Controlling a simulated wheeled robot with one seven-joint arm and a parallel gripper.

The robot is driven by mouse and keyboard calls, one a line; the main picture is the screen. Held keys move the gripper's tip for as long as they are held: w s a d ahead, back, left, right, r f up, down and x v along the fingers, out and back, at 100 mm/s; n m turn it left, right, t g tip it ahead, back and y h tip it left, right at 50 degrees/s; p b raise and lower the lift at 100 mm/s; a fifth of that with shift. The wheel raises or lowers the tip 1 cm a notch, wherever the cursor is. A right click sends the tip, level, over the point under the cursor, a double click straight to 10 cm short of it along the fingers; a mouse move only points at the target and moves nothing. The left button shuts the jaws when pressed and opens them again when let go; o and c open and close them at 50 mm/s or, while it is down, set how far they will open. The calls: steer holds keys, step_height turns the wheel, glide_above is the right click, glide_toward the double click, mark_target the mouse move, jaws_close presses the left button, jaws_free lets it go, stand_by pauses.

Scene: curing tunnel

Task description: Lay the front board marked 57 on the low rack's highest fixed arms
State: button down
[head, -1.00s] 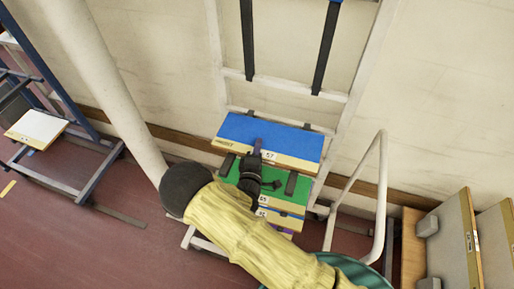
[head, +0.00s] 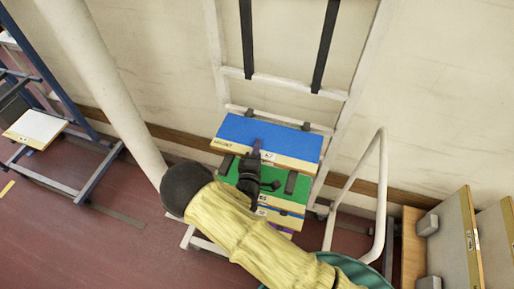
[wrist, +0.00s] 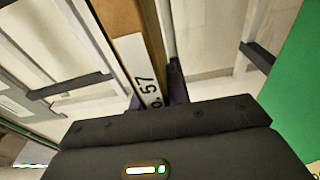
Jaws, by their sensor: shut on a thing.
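The board marked 57 (head: 262,133) has a blue top and a pale wooden front edge. My gripper (head: 257,155) is shut on the middle of that front edge, by the white label. In the wrist view the label (wrist: 148,78) and edge show between the fingers (wrist: 160,97). The board looks roughly level above a green board (head: 290,200) on the low white rack (head: 290,85). Dark fixed arms (head: 291,183) of the rack show below and in front of the board. I cannot tell whether the board touches any arms.
More boards lie below the green one, partly hidden by my arm. A white pipe (head: 110,90) and blue rack (head: 95,180) stand left. A white curved rail (head: 381,190) is close on the right, with upright boards (head: 450,245) beyond. The wall is behind.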

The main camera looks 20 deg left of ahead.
steer(key=c, duration=1.3)
jaws_free()
steer(key=shift+f, duration=0.1)
steer(key=shift+s+d, duration=0.1)
steer(key=shift+s, duration=0.4)
steer(key=b+v, duration=0.4)
steer(key=v, duration=1.2)
steer(key=shift+s+d+b, duration=0.15)
steer(key=shift+b, duration=0.15)
